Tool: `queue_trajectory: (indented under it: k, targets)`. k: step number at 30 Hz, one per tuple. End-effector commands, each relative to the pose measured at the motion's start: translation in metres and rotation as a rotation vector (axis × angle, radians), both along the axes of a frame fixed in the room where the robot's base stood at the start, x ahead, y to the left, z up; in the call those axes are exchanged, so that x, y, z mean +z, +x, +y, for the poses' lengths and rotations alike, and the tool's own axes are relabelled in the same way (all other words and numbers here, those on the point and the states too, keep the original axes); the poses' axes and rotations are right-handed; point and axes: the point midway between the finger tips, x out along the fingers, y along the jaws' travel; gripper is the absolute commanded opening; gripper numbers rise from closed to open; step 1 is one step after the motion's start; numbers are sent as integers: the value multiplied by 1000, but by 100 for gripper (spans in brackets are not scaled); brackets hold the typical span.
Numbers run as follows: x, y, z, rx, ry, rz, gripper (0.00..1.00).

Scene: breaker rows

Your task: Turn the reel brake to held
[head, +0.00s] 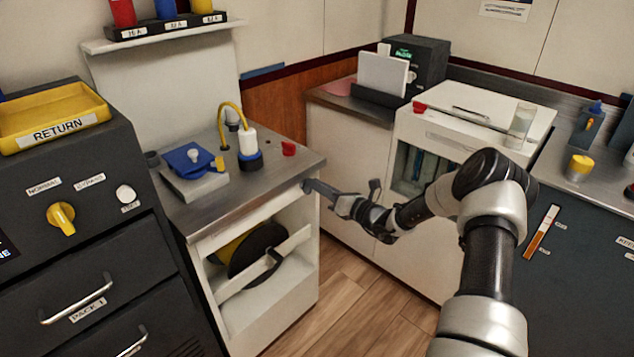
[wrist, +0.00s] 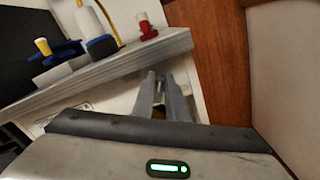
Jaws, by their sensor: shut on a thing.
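The cable reel (head: 258,250), a dark disc with a yellow part, sits in the open bay of the white cart. My gripper (head: 309,186) is at the cart's upper right, just below the steel top's edge. In the wrist view its two grey fingers (wrist: 162,88) reach to the pale panel under that edge. They are shut on a small part, which I take as the reel brake. A white label (wrist: 84,107) is left of the fingers.
The cart's steel top (head: 235,192) carries a blue-lidded box (head: 190,162), a white-and-blue plug (head: 249,148) with a yellow cable and a red piece (head: 288,148). A white cabinet (head: 431,150) stands to the right. Wood floor (head: 350,300) is open between them.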

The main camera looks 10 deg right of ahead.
Motion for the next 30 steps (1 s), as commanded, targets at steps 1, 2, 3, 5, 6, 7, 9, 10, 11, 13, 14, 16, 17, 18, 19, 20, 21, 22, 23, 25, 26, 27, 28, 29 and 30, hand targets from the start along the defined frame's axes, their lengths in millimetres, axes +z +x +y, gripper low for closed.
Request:
queue_trajectory:
  k: [1,2,3,5,6,7,9,10,11,13,14,16,17,18,19,20,21,22,23,25,26,27,28,29,30]
  targets:
    - [1,0,-1,-1,35,26,0]
    - [0,0,-2,-1,59,43,0]
    - [0,1,-2,-1,90,66,0]
    - [-1,1,-3,-1,135,99,0]
    - [-1,2,-4,-2,165,121,0]
    - [-2,2,-4,-2,189,138,0]
    - [-3,2,-4,-1,243,177,0]
    - [-3,2,-4,0,266,193,0]
    - [-4,3,-5,0,289,210,0]
    - [-5,3,-6,-2,343,250,0]
    - [-6,3,-6,-2,365,266,0]
    - [-7,4,-7,-1,419,305,0]
    - [-7,4,-7,-1,442,322,0]
    - [-8,4,-7,-1,473,344,0]
    - [-9,4,-7,-1,496,361,0]
    - [-9,4,-7,-1,518,376,0]
    - [-10,4,-7,-1,547,398,0]
    - [-11,5,-7,0,567,414,0]
    - [-11,5,-8,0,588,429,0]
    - [-12,5,-8,-1,637,463,0]
    - [-13,5,-8,-2,656,477,0]
    - [-14,5,-8,-2,680,495,0]
    - [-14,5,-8,-2,697,507,0]
    - [-14,5,-8,-1,713,520,0]
    - [-15,5,-8,0,734,535,0]
